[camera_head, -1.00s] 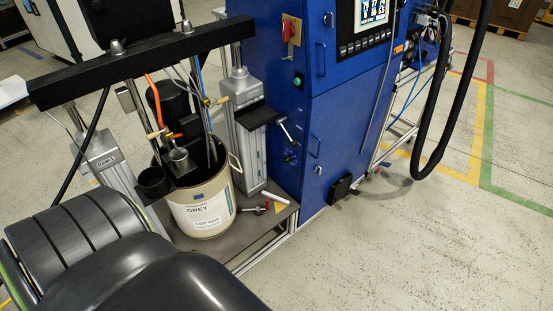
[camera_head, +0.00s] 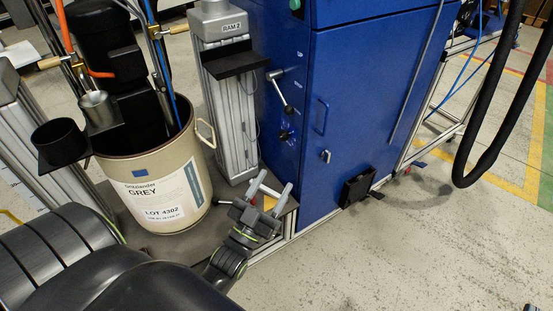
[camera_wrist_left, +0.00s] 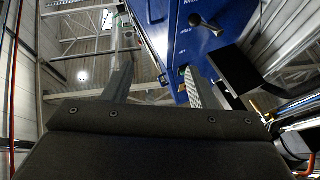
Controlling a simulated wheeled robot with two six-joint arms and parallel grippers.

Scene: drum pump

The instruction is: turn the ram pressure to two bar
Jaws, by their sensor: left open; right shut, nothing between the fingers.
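The blue cabinet (camera_head: 350,120) carries a small dark rotary knob with pale scale marks (camera_head: 286,135) on its left side face. The scale is too small to read. Above the knob sits a lever with a black ball end (camera_head: 280,88); it also shows in the left wrist view (camera_wrist_left: 207,24). My left gripper (camera_head: 270,188) is open and empty, below the knob and apart from it, its fingers pointing up towards the cabinet. In the left wrist view its fingers (camera_wrist_left: 157,78) stand apart. Only a dark tip of my right gripper (camera_head: 532,307) shows at the lower right edge.
The ram column (camera_head: 235,125) with a black shelf (camera_head: 235,62) stands just left of the knob. A black box (camera_head: 357,188) sits low on the cabinet front. The floor at right is clear.

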